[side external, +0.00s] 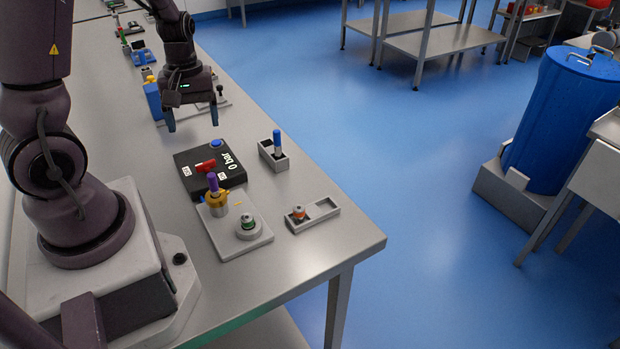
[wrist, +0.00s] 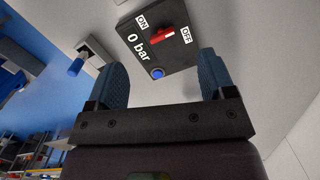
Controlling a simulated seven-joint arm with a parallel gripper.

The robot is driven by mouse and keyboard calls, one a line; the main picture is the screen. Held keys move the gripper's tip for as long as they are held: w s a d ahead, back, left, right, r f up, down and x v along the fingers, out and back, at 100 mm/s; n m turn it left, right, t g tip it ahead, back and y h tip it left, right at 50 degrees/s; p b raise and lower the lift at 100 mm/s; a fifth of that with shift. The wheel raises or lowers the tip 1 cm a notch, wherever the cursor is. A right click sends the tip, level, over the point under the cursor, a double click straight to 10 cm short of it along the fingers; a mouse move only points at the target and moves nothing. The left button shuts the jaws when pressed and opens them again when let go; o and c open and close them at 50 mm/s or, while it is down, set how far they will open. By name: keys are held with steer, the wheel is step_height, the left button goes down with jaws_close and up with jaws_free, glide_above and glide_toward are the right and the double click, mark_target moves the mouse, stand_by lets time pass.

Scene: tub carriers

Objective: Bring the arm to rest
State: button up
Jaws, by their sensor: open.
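My gripper (side external: 192,120) is open and empty in the side external view, held above the table behind the black control box. In the wrist view its two blue fingers (wrist: 164,82) stand wide apart with nothing between them. The black box (side external: 186,178) carries a red switch, a blue button and the reading "0 bar". The same box also shows in the wrist view (wrist: 140,25), beyond the fingertips, with its red switch between the ON and OFF labels. My gripper is apart from the box.
A grey plate (side external: 257,240) holds a brass-coloured fitting with a purple top (side external: 215,192) and a round piece with green. A grey holder with a blue-topped item (side external: 277,142) and a two-compartment tray (side external: 327,209) stand near the table edge. A blue item (side external: 153,98) stands beside my gripper.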

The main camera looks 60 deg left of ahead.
steer(key=s+d+r+m+t, duration=0.1)
steer(key=d+r+m+t, duration=0.5)
steer(key=d+r+m, duration=0.9)
steer(key=d+r, duration=0.3)
steer(key=shift+s+d+r+y, duration=0.15)
steer(key=shift+s+d+y, duration=0.2)
steer(key=shift+d+y, duration=0.05)
